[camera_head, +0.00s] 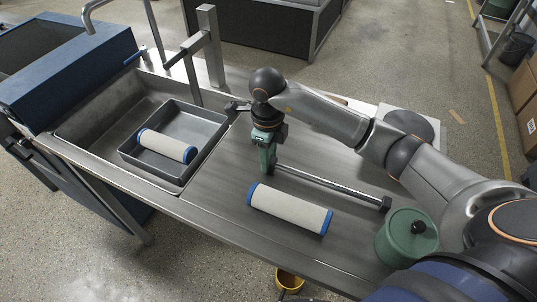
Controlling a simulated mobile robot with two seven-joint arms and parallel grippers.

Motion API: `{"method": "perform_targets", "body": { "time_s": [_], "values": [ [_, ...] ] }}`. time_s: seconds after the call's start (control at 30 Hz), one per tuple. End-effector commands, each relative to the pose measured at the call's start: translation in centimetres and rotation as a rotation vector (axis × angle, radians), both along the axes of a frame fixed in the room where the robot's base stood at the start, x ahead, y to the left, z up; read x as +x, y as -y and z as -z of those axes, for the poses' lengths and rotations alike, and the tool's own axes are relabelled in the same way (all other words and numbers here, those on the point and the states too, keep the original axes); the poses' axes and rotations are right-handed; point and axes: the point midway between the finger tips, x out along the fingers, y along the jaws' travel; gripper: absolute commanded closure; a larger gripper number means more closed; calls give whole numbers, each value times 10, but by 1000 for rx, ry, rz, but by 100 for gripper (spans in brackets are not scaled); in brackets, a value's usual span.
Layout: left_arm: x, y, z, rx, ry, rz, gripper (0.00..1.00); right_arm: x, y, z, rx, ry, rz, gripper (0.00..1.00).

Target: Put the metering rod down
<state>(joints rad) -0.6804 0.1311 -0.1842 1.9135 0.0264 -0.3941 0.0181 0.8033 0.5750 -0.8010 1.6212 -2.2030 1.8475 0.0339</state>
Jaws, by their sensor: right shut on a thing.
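The metering rod (330,185) is a slim metal bar with a dark end piece at its right end. It runs slantwise over the metal bench top (225,190), behind a white roll with blue ends. My right gripper (267,158) points down at the rod's left end and is shut on it, beside a green part. I cannot tell whether the rod touches the bench or hangs just above it. My left gripper is not in view.
The white roll (289,209) lies near the bench's front edge. A green lidded can (400,240) stands at the right. A second roll (167,146) lies in a metal tray (212,137) in the sink. A tap post (211,45) stands behind.

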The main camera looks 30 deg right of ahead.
Motion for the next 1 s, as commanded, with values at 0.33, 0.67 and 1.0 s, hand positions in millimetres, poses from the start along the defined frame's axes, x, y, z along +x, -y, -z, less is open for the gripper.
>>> {"method": "perform_targets", "body": {
  "time_s": [0.33,0.67,1.0],
  "values": [
    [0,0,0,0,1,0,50,1,-1,1,2,2,0,45],
    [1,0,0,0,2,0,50,1,-1,0,1,2,0,33],
    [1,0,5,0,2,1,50,3,-1,-44,1,8,0,33]
  ]
}}
